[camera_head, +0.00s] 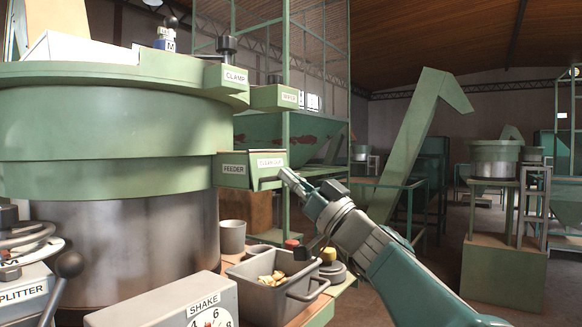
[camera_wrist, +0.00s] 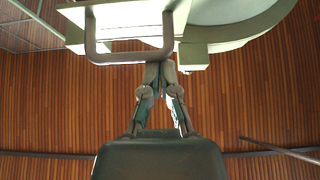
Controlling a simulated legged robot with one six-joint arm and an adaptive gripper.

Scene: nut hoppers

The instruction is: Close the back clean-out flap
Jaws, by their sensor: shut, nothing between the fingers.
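A green flap (camera_head: 268,161) with a small label, which seems to read clean-out, sits at the right end of the green feeder box (camera_head: 232,170), under the big round bowl. How far it stands open I cannot tell. A bar handle shows below its label. My gripper (camera_head: 287,176) is shut and empty, with its tips at the handle's right end. In the wrist view, the U-shaped handle (camera_wrist: 125,58) is at the top, and my gripper's tips (camera_wrist: 160,67) are close together just below its right corner. Whether they touch it is unclear.
A grey bin (camera_head: 262,297) holding nuts stands on the bench below my arm, with red and yellow knobs beside it. A grey cup (camera_head: 232,237) and the shake box (camera_head: 165,306) are to the left.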

